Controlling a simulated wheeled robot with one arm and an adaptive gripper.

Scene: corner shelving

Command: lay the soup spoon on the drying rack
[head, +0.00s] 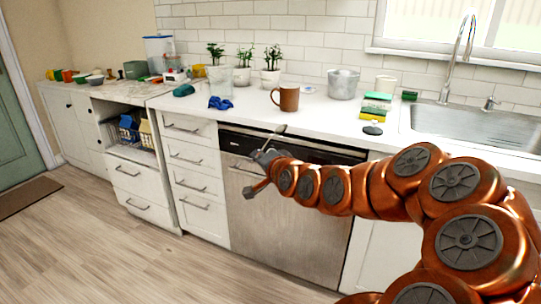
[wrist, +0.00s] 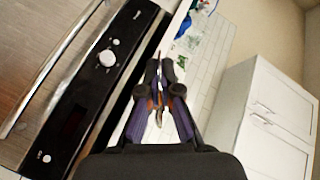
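My gripper (head: 258,160) is in front of the dishwasher, close to the counter's front edge. In the wrist view its dark fingers (wrist: 166,72) are close together around a thin metallic piece, which looks like the soup spoon (wrist: 159,116). A thin light-coloured end of the spoon (head: 279,130) shows above the gripper in the head view, against the counter edge. Much of the spoon is hidden by the fingers. I cannot make out a drying rack for certain in either view.
The counter holds a brown mug (head: 288,97), a metal pot (head: 343,83), sponges (head: 375,106), a blue cloth (head: 220,103) and potted plants (head: 272,68). The sink (head: 475,125) is at the right. A dark wire basket (head: 130,134) sits in an open niche at the left.

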